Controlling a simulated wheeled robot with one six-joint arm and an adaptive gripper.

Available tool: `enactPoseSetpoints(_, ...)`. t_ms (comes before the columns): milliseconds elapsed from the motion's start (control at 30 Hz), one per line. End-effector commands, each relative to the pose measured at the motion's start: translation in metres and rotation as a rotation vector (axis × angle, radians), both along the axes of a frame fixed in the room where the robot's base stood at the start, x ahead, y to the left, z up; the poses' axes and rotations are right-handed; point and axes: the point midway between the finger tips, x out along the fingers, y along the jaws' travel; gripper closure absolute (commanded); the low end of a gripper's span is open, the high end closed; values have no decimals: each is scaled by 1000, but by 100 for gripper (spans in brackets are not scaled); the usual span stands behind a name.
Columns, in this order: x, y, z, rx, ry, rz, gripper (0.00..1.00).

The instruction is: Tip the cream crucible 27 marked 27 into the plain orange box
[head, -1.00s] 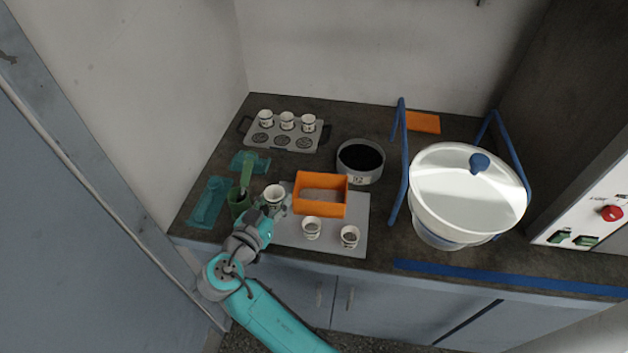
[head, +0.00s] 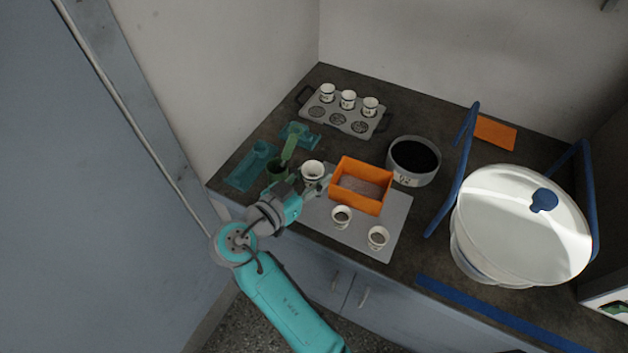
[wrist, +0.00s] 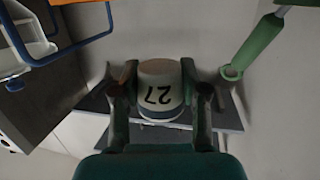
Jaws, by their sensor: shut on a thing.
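The cream crucible 27 (head: 312,168) is held by my gripper (head: 311,185) left of the plain orange box (head: 360,204). Its open mouth faces up in the head view. In the wrist view the crucible (wrist: 160,88) sits between both fingers of my gripper (wrist: 161,95), with its black 27 inverted in the picture. The fingers are shut on its sides. The orange box is open-topped, stands on the grey mat, and its greyish floor shows.
Two cream crucibles (head: 341,216) (head: 378,237) stand on the grey mat (head: 399,217) in front of the box. A dark-filled round pan (head: 405,180) is behind it. Green holders (head: 252,164) stand left, a crucible rack (head: 354,126) behind, and a large lidded white bowl (head: 487,235) right.

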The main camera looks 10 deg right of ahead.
Motion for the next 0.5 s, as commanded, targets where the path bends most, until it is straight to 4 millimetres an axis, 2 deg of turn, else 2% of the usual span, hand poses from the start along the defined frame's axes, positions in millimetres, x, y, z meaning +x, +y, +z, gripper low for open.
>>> enactPoseSetpoints(67, 0, 0, 7, 3, -3, -1, 91)
enactPoseSetpoints(500, 17, -35, 6, 0, 0, -2, 91)
